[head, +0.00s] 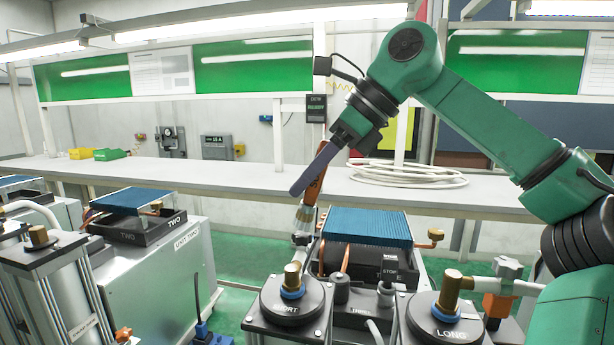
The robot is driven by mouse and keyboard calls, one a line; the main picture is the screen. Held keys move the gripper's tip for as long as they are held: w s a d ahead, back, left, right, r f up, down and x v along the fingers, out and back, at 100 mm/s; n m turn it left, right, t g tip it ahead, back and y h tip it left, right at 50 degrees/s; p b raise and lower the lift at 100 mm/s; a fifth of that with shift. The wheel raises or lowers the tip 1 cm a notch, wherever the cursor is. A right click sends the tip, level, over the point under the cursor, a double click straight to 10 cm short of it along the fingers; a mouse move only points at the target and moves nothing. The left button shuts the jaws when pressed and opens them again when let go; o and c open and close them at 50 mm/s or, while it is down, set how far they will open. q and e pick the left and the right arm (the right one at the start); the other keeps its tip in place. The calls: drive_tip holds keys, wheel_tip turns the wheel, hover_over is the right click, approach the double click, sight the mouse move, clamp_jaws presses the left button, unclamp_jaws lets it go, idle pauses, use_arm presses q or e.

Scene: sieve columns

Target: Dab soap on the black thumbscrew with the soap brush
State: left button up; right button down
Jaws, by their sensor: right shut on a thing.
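My right gripper (317,172) comes in from the right and is shut on the soap brush (315,188), holding it by its orange handle. The brush hangs steeply, slightly tilted, with its pale lower end above and behind the column marked SHORT (291,308). A pale fitting (301,239) shows right at the brush's lower end; I cannot tell whether they touch. I cannot make out the black thumbscrew for certain. A small black knob (341,289) stands beside the SHORT cap, below and right of the brush. My left gripper is not in view.
The column marked LONG (446,318) stands at right, with a white tee fitting (508,267) beside it. A blue-finned unit (367,227) stands behind the columns. A unit marked TWO (138,228) stands at left. A white bench (230,175) with coiled hose (408,174) runs behind.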

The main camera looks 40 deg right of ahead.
drive_tip(key=shift+w+d+f, duration=0.15)
drive_tip(key=shift+w+d, duration=0.1)
drive_tip(key=shift+s+a+f, duration=0.15)
drive_tip(key=shift+a, duration=0.05)
drive_tip(key=shift+d+f+b, duration=0.1)
drive_tip(key=shift+f+b, duration=0.15)
drive_tip(key=shift+b, duration=0.1)
idle(1.2)
drive_tip(key=shift+r+p, duration=0.35)
drive_tip(key=shift+r, duration=3.15)
